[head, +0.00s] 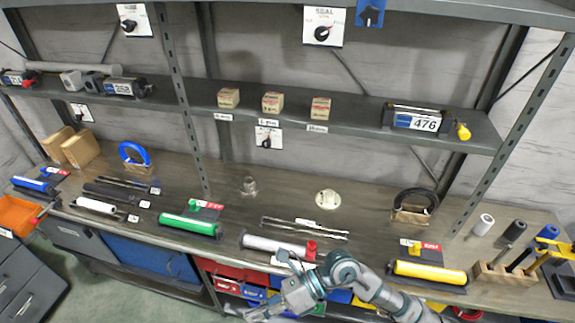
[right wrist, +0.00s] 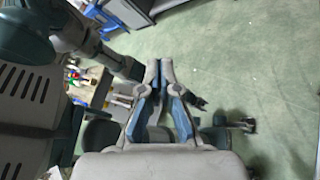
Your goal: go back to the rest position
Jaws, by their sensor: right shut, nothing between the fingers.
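My right gripper (head: 262,312) is low at the bottom middle of the head view, its arm coming in from the lower right. It is in front of the bench's front edge, over the red and blue bins. In the right wrist view the two fingers (right wrist: 158,70) are together and empty, with green floor beyond them. My left gripper is not in view.
The bench (head: 270,196) carries a green cylinder (head: 188,225), a grey cylinder (head: 275,246), a yellow cylinder (head: 430,273) and a wooden holder (head: 505,276). A shelf (head: 350,128) with small boxes runs above. An orange bin (head: 18,214) stands far left. The wrist view shows open floor (right wrist: 240,70).

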